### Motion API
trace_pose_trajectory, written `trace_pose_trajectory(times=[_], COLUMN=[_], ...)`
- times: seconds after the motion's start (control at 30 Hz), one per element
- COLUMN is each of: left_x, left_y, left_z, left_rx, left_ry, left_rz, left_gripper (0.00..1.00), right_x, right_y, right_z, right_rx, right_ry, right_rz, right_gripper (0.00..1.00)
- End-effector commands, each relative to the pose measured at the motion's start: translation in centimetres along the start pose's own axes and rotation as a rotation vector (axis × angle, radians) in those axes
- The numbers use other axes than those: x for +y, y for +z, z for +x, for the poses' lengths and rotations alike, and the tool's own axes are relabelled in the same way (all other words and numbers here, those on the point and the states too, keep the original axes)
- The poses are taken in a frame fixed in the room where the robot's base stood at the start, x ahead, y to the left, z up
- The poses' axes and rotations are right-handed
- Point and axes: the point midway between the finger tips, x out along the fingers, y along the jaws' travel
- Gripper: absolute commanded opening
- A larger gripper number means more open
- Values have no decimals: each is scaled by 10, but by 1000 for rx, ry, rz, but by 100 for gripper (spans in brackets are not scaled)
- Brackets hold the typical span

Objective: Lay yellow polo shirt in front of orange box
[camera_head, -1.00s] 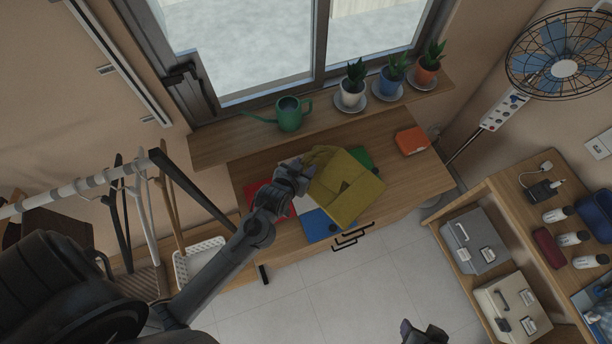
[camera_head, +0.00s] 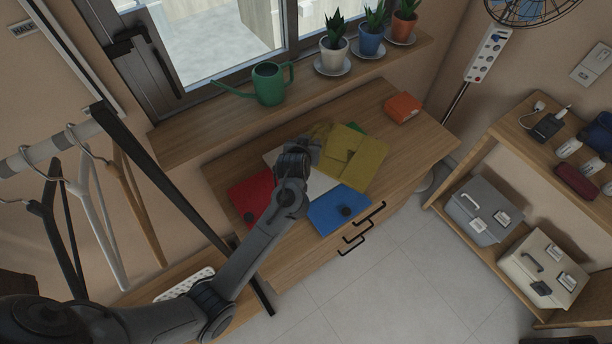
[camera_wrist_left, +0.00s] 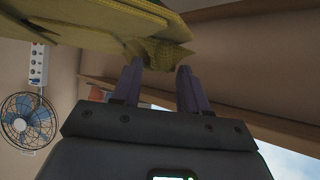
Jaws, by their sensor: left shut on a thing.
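The yellow polo shirt (camera_head: 352,158) is folded and held over the wooden dresser by my left gripper (camera_head: 306,144). The left wrist view shows the shirt (camera_wrist_left: 100,22) with a bunched edge at the fingertips of the left gripper (camera_wrist_left: 158,75), which is shut on it. The orange box (camera_head: 403,108) sits at the back right of the dresser top, to the right of the shirt. My right gripper is out of view now.
On the dresser (camera_head: 425,143) lie a red cloth (camera_head: 250,196), a white cloth (camera_head: 320,184), a blue cloth (camera_head: 338,210) and a partly hidden green cloth (camera_head: 349,127). The dresser top before the orange box is bare. A sill (camera_head: 300,88) behind carries a green watering can (camera_head: 269,84) and potted plants.

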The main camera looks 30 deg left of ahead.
Motion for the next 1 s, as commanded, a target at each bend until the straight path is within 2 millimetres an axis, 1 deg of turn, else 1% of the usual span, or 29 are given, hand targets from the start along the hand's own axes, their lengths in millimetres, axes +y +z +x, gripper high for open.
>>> trace_pose_trajectory(times=[0.03, 0.13, 0.23, 0.37, 0.6, 0.7, 0.83, 1.0], left_x=[1, -1, -11, -34, -82, -97, -109, -114], left_y=[-1, -2, 3, 15, 40, 48, 54, 57], left_z=[4, 6, 10, 16, 29, 33, 36, 38], left_rx=[4, 1, -1, -2, -1, -1, 1, 1], left_ry=[0, 0, -1, -3, -3, -2, -1, 0], left_rz=[-1, -1, 1, -1, -1, 0, 0, 0], left_gripper=[7, 7, 7, 7, 7, 7, 7, 7], right_x=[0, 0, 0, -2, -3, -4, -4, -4], right_y=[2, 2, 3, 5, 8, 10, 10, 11], right_z=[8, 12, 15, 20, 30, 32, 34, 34], right_rx=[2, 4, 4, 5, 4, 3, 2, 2], right_ry=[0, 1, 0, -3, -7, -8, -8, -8], right_rz=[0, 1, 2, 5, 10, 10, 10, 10], right_gripper=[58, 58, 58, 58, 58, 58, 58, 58])
